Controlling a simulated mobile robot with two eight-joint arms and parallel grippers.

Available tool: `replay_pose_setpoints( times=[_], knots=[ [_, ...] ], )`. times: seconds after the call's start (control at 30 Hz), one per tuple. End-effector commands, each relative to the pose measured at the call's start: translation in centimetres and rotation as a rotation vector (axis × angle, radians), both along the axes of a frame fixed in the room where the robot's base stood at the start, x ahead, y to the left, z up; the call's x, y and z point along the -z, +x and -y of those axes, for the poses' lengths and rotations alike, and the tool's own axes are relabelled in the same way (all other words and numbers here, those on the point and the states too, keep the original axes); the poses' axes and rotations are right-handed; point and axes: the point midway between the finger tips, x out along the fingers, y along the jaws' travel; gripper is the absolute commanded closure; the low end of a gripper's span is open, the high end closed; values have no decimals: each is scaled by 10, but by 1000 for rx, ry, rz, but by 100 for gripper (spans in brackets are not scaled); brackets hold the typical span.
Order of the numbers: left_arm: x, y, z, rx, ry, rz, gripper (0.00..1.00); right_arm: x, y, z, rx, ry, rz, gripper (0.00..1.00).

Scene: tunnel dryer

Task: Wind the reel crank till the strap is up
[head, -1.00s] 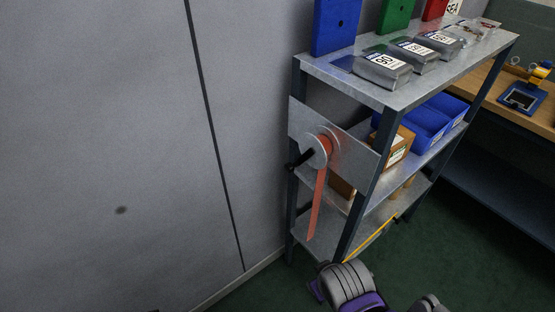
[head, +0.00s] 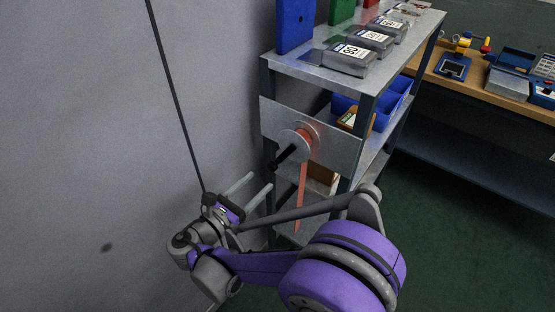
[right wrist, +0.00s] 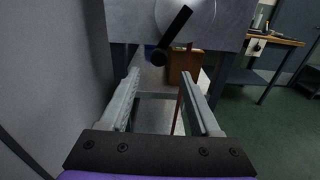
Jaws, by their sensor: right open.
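The reel (head: 308,131) is a silver disc with orange strap wound on it, fixed to a metal plate (head: 343,148) on the end of the shelf unit. Its black crank (head: 284,157) points down and left. The orange strap (head: 301,192) hangs down from the reel; my arm is in front of its lower part. My right gripper (head: 261,181) is open and empty, below and left of the crank. In the right wrist view the crank (right wrist: 174,34) is ahead, above the open fingers, and apart from them. The strap (right wrist: 178,115) shows between the fingers, farther off. My left gripper is out of view.
A grey wall (head: 90,120) stands close on the left. The shelf unit (head: 345,82) bears grey packs and blue bins (head: 343,103). A wooden bench (head: 490,92) with tools stands at right. Green floor (head: 450,230) is free on the right.

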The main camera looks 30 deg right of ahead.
Motion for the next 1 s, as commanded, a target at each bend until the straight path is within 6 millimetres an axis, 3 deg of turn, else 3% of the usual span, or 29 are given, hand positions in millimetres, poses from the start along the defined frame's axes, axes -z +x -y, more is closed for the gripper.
replay_pose_setpoints(
  times=[0.17, 0.5, 0.7, 1.0],
  knots=[
    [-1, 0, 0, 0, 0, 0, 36, -3, 5, 6, 3, -38, -11, 37],
    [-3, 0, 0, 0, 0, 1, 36, -3, 29, 64, 5, -35, -9, 37],
    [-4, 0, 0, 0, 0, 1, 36, -3, 39, 88, 2, -34, -9, 37],
    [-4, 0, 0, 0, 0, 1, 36, -3, 43, 97, -1, -33, -9, 37]
  ],
)
